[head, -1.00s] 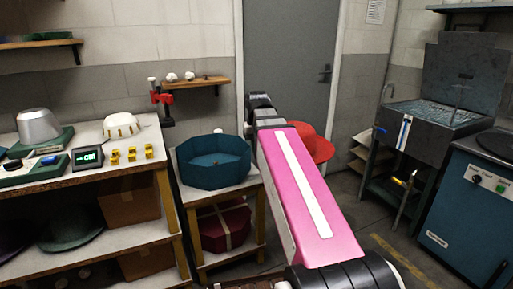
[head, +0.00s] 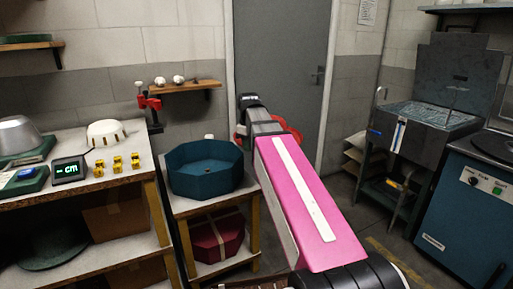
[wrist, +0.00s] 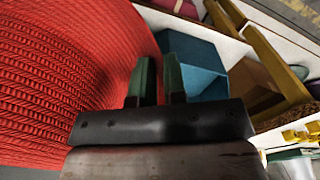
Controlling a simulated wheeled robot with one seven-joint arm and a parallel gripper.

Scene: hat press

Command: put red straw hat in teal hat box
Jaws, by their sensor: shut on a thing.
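The red straw hat (head: 292,129) is mostly hidden behind my arm in the head view; only bits of red show on either side. In the wrist view the woven red hat (wrist: 60,75) fills the left side, close to my gripper. My gripper (wrist: 157,82) is shut on the hat, though the exact grip spot is unclear. The teal hat box (head: 205,168) is eight-sided, open on top, and stands on a small wooden stand left of my arm. No hat shows inside it. The box also shows in the wrist view (wrist: 194,62), beyond the fingers.
A workbench (head: 130,190) with a white hat form (head: 107,133), yellow pieces and a display stands left of the box. A closed dark red box (head: 218,238) sits on the stand's lower shelf. A wall shelf (head: 184,88) hangs behind. A sink and blue machine stand right.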

